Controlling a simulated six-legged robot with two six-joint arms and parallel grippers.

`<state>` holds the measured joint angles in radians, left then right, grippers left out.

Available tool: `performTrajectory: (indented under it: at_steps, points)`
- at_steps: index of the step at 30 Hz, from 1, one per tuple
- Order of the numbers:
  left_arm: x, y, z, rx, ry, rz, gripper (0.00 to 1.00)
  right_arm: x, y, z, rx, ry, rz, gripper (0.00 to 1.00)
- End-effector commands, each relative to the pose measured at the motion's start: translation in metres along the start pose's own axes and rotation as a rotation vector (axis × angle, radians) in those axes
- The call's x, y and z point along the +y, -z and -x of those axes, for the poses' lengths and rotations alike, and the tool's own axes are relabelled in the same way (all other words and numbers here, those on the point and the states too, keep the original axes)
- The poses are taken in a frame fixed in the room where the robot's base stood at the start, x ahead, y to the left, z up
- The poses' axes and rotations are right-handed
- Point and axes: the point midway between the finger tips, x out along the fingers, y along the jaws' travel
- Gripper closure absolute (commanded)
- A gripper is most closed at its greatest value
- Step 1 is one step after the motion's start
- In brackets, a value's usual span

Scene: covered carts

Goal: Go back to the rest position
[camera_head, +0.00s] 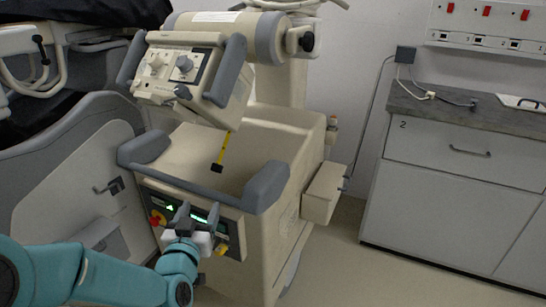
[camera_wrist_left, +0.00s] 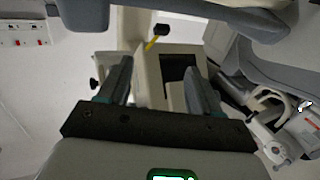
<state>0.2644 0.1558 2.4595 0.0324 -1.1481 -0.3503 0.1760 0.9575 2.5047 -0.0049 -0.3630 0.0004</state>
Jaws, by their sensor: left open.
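My left arm comes in from the lower left in the head view. Its gripper (camera_head: 196,214) is in front of the front panel (camera_head: 233,222) of a beige machine on a cart (camera_head: 285,150). In the left wrist view the two fingers of the gripper (camera_wrist_left: 160,82) stand apart with nothing between them. From the head view I cannot tell whether the fingers touch the panel. My right gripper is in neither view.
A control box (camera_head: 190,70) with knobs and grey handles sits above the cart. A yellow strap (camera_head: 224,148) hangs below it. A grey cabinet (camera_head: 450,190) stands on the right, with clear floor (camera_head: 340,270) before it. A grey bed-like unit (camera_head: 75,150) stands close on the left.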

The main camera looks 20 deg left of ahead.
Motion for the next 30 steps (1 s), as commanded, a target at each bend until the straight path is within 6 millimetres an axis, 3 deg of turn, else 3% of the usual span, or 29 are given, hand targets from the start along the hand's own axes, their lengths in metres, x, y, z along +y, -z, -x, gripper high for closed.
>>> performTrajectory:
  at_steps: [5, 8, 11, 15, 18, 21, 27, 30]
  points:
    - [0.009, -0.014, -0.002, -0.03, -0.019, 0.0, 0.36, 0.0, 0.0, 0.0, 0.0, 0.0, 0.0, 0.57]
    - [0.033, -0.059, -0.003, -0.127, -0.069, -0.004, 0.36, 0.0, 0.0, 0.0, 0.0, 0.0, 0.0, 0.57]
    - [0.066, -0.129, 0.009, -0.294, -0.149, -0.01, 0.36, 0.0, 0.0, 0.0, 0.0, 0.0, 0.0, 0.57]
    - [0.11, -0.23, 0.052, -0.599, -0.272, 0.01, 0.36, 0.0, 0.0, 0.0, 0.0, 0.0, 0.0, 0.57]
    - [0.132, -0.288, 0.098, -0.821, -0.341, 0.033, 0.36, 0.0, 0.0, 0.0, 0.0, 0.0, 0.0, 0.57]
    - [0.147, -0.33, 0.144, -1.021, -0.389, 0.055, 0.36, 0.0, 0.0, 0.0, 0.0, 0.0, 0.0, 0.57]
    - [0.157, -0.377, 0.235, -1.396, -0.424, 0.106, 0.36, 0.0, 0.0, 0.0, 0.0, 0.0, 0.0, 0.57]
    - [0.153, -0.378, 0.27, -1.582, -0.391, 0.153, 0.36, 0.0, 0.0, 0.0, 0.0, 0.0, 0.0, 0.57]
